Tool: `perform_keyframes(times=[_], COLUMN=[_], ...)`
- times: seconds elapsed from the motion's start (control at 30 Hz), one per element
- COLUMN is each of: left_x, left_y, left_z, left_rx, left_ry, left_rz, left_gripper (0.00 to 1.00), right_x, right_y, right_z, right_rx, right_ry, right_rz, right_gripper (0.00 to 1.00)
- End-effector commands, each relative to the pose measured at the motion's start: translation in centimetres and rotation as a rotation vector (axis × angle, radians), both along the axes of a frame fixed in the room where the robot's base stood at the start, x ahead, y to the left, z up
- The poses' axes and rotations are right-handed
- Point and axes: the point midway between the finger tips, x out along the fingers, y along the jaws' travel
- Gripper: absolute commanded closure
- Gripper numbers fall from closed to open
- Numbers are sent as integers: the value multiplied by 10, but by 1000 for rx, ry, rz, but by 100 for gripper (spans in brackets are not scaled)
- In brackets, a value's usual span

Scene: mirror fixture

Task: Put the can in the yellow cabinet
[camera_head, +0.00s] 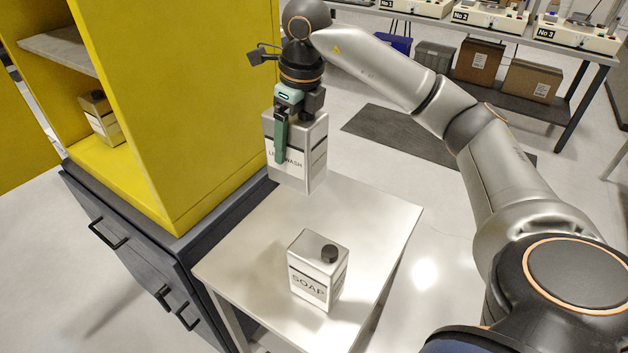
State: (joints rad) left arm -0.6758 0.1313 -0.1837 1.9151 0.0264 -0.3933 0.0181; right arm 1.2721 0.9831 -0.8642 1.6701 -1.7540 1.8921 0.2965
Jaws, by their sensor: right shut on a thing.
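My right gripper (283,140) is shut on a silver-grey rectangular can (309,160) whose partly covered label ends in "WASH". It holds the can upright, above the back of the small white table, beside the cabinet's right wall. The gripper hides the can's top and part of its front. A second can, labelled "SOAP" (317,270), stands on the table with a black cap on top. The yellow cabinet (180,100) is at the left, its open front facing left. Another similar can (101,118) stands inside on its bottom, below a grey shelf. My left gripper is not in view.
The white table (383,215) is clear around the soap can. The cabinet rests on a dark grey drawer unit (130,240) with black handles. A bench (590,50) with numbered devices and boxes stands at the back right, past a dark mat (400,134).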

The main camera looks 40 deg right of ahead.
Motion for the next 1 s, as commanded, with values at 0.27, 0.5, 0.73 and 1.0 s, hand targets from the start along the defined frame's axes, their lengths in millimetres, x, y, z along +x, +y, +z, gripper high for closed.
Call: perform_keyframes(times=[0.27,0.5,0.73,1.0], left_x=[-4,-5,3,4], left_y=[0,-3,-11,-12], left_z=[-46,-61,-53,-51], left_rx=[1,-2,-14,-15], left_ry=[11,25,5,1], left_rz=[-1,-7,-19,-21], left_gripper=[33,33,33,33], right_x=[0,1,0,1], right_y=[0,0,0,0], right_z=[-66,-95,-124,-159], right_rx=[1,1,1,1], right_ry=[-2,-5,0,-4], right_rz=[0,0,1,0], right_gripper=[100,100,100,100])
